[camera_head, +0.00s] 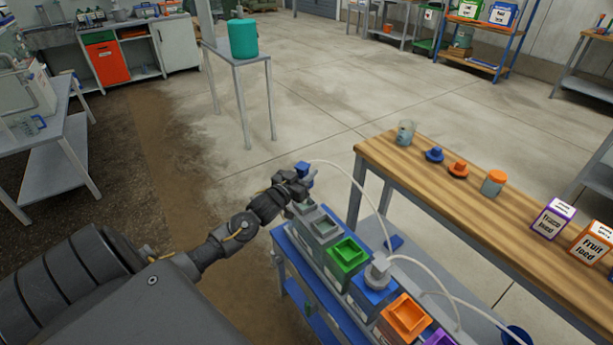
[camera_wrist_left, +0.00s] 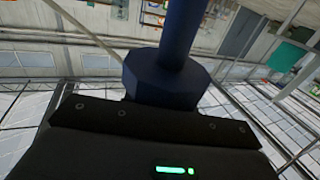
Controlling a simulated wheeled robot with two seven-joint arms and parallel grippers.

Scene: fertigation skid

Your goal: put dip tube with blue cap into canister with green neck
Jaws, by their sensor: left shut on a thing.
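The dip tube's blue cap (camera_head: 302,168) shows at the tip of my left gripper (camera_head: 296,182), at the far end of the canister row. The gripper is shut on it. In the left wrist view the dark blue hexagonal cap (camera_wrist_left: 160,80) and its stem (camera_wrist_left: 182,28) rise beyond the gripper body. A pale hose runs from the cap to the right. The tube's lower part is hidden. The canister with green neck (camera_head: 347,254) stands below and right of the gripper, apart from it; its square neck looks open. My right gripper is not in view.
Grey-necked canisters (camera_head: 320,226) stand between gripper and green neck. A blue-necked canister (camera_head: 373,291) holds a grey-capped tube with a hose; an orange-necked one (camera_head: 405,316) follows. A wooden bench (camera_head: 450,205) with caps, jars and boxes stands right.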

